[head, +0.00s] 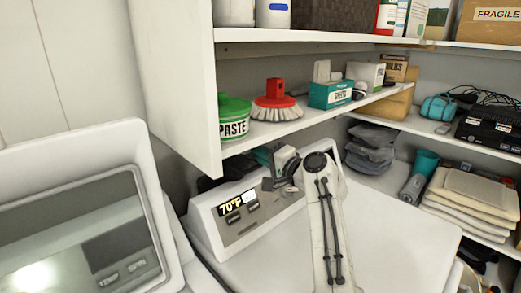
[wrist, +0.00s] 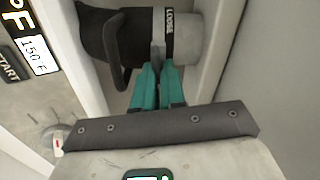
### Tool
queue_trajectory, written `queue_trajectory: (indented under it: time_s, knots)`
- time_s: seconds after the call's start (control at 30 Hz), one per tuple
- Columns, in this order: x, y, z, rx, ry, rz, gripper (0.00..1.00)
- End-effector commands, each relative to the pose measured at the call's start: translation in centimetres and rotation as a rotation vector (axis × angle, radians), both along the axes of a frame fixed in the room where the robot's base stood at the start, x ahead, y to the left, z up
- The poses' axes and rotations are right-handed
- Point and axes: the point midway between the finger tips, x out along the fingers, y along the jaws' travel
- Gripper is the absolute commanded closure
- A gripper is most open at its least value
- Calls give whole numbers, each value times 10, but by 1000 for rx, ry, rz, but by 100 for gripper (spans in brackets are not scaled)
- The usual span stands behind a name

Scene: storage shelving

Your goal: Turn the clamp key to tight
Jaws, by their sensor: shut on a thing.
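In the wrist view a clamp with a black body (wrist: 103,32) and a pale grey cylinder (wrist: 196,38) sits at the top. A black strip on it reads LOOSE (wrist: 170,20). The slim grey clamp key (wrist: 158,52) stands out near this label. My gripper (wrist: 158,72) has teal fingers that are closed together on the key. In the head view my gripper (head: 264,157) is just above the back of a white appliance, under the shelf. The clamp is hard to make out there. No TIGHT label is visible.
A shelf above holds a green paste tub (head: 234,117), a red brush (head: 275,100) and a teal box (head: 330,94). Side shelves at right hold folded cloths (head: 472,190). Another white appliance (head: 85,220) stands left.

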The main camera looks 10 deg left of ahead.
Motion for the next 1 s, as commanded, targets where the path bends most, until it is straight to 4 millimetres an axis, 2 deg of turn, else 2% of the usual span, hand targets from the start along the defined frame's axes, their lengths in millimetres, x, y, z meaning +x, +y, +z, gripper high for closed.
queue_trajectory:
  time_s: [0.33, 0.87, 0.9, 1.0]
  knots:
    - [1, -2, 0, 87, 107, -5, 100]
    - [1, -2, 0, 101, 125, -5, 100]
    - [1, -2, 0, 101, 125, -5, 88]
    - [1, -2, -1, 101, 125, -4, 78]
